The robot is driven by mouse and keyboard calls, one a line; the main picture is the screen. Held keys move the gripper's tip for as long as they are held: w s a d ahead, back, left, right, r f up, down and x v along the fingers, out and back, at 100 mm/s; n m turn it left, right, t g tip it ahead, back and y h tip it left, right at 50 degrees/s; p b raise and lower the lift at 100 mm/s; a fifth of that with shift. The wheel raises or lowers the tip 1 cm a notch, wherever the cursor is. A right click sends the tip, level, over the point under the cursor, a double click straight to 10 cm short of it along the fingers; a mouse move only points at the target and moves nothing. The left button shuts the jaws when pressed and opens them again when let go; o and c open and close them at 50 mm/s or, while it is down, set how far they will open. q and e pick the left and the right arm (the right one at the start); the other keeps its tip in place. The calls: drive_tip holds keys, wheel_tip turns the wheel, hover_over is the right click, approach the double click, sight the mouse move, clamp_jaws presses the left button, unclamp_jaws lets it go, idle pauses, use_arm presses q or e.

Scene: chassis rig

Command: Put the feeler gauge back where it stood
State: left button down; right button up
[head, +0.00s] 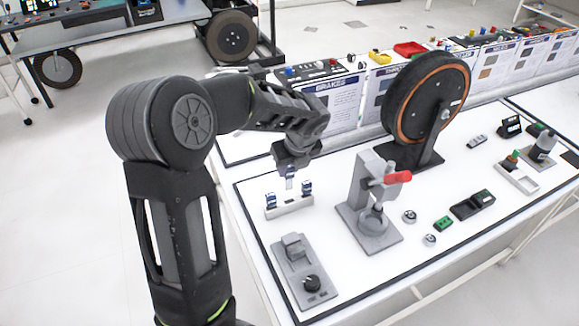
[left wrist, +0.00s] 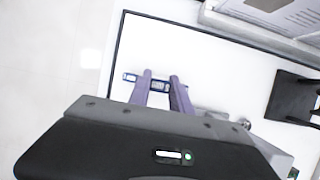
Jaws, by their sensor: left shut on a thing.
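A small blue and white piece, which looks like the feeler gauge (head: 290,183), hangs upright below my left gripper (head: 290,168). The gripper points down and is shut on it. Directly below is a low light-grey rack (head: 290,207) with similar blue and white pieces standing at its left end (head: 271,200) and right end (head: 306,188). The held piece is over the middle, between these two; I cannot tell whether its lower end touches the rack. In the left wrist view, my two purple fingers (left wrist: 163,92) reach toward the row of blue pieces (left wrist: 131,77). My right gripper is not in view.
A grey press with a red handle (head: 397,177) stands right of the rack. A grey fixture with a black knob (head: 311,283) lies in front. A large black wheel (head: 427,97) stands behind the press. Small parts are spread at the right of the white table.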

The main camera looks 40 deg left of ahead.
sight(290, 188)
use_arm(q)
drive_tip(key=shift+f+b, duration=2.35)
drive_tip(key=shift+f, duration=1.6)
drive_tip(key=shift+f, duration=0.15)
drive_tip(key=c, duration=1.1)
unclamp_jaws()
drive_tip(key=v, duration=0.8)
